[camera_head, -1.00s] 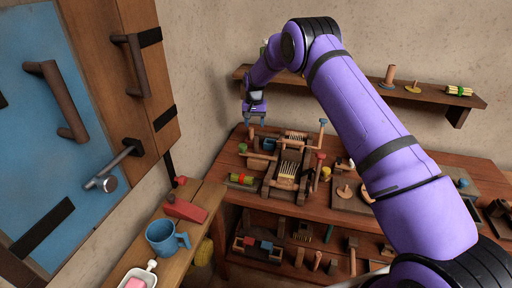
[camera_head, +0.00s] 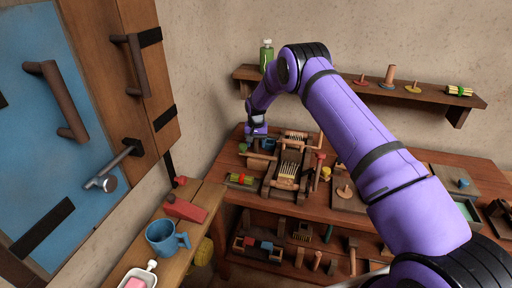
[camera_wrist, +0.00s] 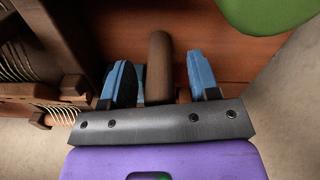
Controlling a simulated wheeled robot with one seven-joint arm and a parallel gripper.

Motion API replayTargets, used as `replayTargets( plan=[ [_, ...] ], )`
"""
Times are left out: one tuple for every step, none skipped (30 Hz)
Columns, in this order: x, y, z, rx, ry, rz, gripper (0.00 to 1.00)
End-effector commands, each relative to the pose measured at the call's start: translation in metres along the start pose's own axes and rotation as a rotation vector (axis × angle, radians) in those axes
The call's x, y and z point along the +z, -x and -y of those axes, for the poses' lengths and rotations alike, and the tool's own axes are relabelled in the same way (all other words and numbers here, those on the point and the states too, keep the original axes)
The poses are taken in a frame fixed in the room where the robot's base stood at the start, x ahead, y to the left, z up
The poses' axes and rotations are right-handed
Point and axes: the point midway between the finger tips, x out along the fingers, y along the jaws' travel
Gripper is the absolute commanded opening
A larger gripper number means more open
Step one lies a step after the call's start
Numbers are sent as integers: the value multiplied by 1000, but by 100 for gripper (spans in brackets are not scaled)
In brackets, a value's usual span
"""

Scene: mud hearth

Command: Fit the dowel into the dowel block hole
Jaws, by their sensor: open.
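My gripper (camera_head: 257,133) is low over the back left of the workbench, beside the wooden loom-like frame. In the wrist view its two blue fingers (camera_wrist: 158,64) are open. A brown round-ended wooden rod (camera_wrist: 159,50), which looks like the dowel, lies between them, with a visible gap on either side. Its lower part is hidden behind the gripper's grey bar. I cannot pick out this rod or the dowel block hole surely in the head view. A wooden board with a peg (camera_head: 345,192) lies right of the frame.
The loom-like frame (camera_head: 287,172) stands close to my gripper; its slatted parts show at left in the wrist view. A green round thing (camera_wrist: 265,12) is near the right finger. A wall shelf (camera_head: 345,82) holds a green bottle (camera_head: 266,56) and pegs.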

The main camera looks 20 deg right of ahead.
Motion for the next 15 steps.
replayTargets(
  plan=[
    [0,0,0,0,0,0,56],
    [0,1,0,0,0,0,56],
    [0,1,0,0,0,0,56],
    [0,1,0,0,0,0,49],
    [0,1,0,0,0,0,42],
    [0,1,0,0,0,0,33],
    [0,1,0,0,0,0,26],
    [0,1,0,0,0,0,19],
    [0,1,0,0,0,0,10],
    [0,1,0,0,0,0,3],
    [0,1,0,0,0,0,3],
    [0,1,0,0,0,0,3],
    [0,1,0,0,0,0,3],
    [0,1,0,0,0,0,3],
    [0,1,0,0,0,0,3]
  ],
)
